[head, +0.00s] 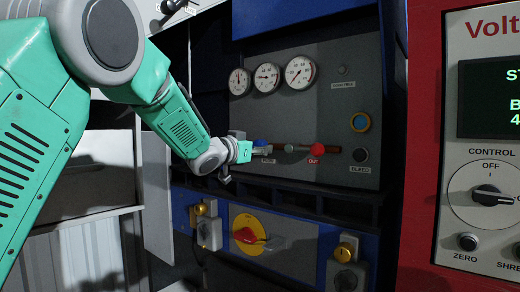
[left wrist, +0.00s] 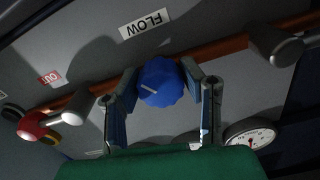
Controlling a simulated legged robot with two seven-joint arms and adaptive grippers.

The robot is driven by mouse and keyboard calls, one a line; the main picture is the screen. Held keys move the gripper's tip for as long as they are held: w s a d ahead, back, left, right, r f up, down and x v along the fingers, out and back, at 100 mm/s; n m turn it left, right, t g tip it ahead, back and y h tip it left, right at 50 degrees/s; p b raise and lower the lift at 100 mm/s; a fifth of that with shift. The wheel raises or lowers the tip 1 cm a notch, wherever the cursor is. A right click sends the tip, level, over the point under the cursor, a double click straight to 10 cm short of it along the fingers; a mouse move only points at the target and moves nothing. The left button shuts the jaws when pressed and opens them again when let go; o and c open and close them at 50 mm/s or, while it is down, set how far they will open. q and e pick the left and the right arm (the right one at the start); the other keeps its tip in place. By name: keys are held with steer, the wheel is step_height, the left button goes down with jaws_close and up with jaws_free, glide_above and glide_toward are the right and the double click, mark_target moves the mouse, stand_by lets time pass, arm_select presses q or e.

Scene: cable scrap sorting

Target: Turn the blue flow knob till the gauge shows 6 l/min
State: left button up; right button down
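The blue flow knob (left wrist: 160,82) has a white pointer line and sits by an upside-down FLOW label (left wrist: 143,24) in the left wrist view. My left gripper (left wrist: 162,80) has one finger on each side of the knob, both seeming to touch it. In the head view the left gripper (head: 246,151) is at the panel, and only a bit of the blue knob (head: 260,143) shows beside it. Three round white gauges (head: 267,77) sit above; their numbers are too small to read surely. One gauge (left wrist: 250,135) partly shows in the left wrist view. My right gripper is not in view.
A copper pipe (head: 290,148) runs along the grey panel to a red knob (head: 317,150) marked OUT. A yellow-and-red switch (head: 248,236) is below. A red cabinet (head: 424,150) stands at the right.

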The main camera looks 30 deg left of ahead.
arm_select(q)
steer(key=m+b, duration=0.1)
steer(key=m, duration=0.3)
steer(key=shift+m, duration=0.4)
steer(key=o, duration=1.2)
steer(key=shift+c, duration=0.2)
steer(key=s+a, duration=0.1)
steer(key=s, duration=1)
steer(key=shift+s, duration=0.4)
steer(key=shift+f, duration=0.1)
